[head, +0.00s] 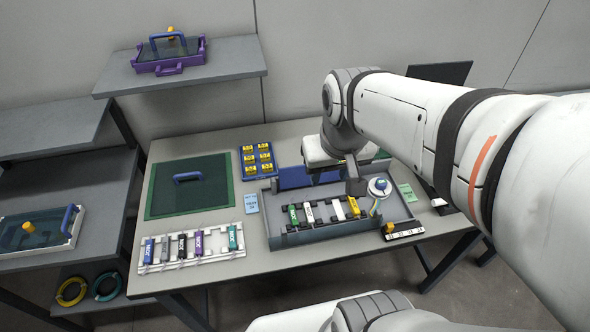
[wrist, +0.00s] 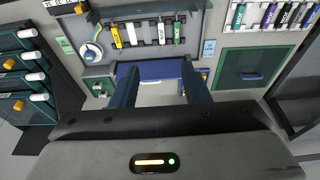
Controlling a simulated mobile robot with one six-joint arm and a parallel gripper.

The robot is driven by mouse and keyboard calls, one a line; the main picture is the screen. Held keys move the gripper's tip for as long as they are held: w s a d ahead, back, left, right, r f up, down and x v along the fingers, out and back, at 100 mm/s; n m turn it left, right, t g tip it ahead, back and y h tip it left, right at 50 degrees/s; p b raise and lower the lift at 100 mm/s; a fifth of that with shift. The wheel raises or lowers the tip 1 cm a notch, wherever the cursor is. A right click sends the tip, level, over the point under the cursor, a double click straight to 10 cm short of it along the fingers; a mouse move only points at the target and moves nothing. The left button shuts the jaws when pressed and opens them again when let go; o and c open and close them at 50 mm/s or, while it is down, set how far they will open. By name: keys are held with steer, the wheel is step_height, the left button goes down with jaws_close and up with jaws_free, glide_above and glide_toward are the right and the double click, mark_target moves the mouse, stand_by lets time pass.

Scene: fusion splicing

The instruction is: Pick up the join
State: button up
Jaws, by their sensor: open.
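My gripper (wrist: 162,80) is open, with its two dark fingers apart and nothing seen between them but the blue panel and a pale surface. In the head view my gripper (head: 336,179) hangs over the back part of a grey tray (head: 268,228) on the table. The tray holds a row of green, white, dark and yellow holders (head: 325,212), which also show beyond my fingers in the wrist view (wrist: 148,33). A white round spool (head: 379,186) with a blue centre stands at the tray's right end. I cannot make out the join in either view.
A blue panel (head: 292,178) lies at the tray's back. A blue rack with yellow blocks (head: 257,160), a green mat (head: 165,200) and a white rack of coloured tubes (head: 190,252) lie to the left. A purple tray (head: 170,64) sits on the upper shelf.

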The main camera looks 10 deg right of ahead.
mark_target(309, 212)
steer(key=w+f+g+b, duration=0.1)
steer(key=w+f+b, duration=0.2)
steer(key=f, duration=0.4)
steer(key=w+f+g+b, duration=0.1)
steer(key=w+f+b, duration=0.2)
steer(key=f, duration=0.4)
steer(key=w+f+b, duration=0.2)
steer(key=w+f, duration=0.3)
steer(key=f, duration=0.2)
steer(key=shift+w+g+b, duration=0.35)
steer(key=shift+g+b, duration=0.05)
step_height(309, 212, down, 8)
steer(key=shift+w, duration=0.15)
steer(key=shift+c, duration=0.5)
steer(key=c, duration=0.8)
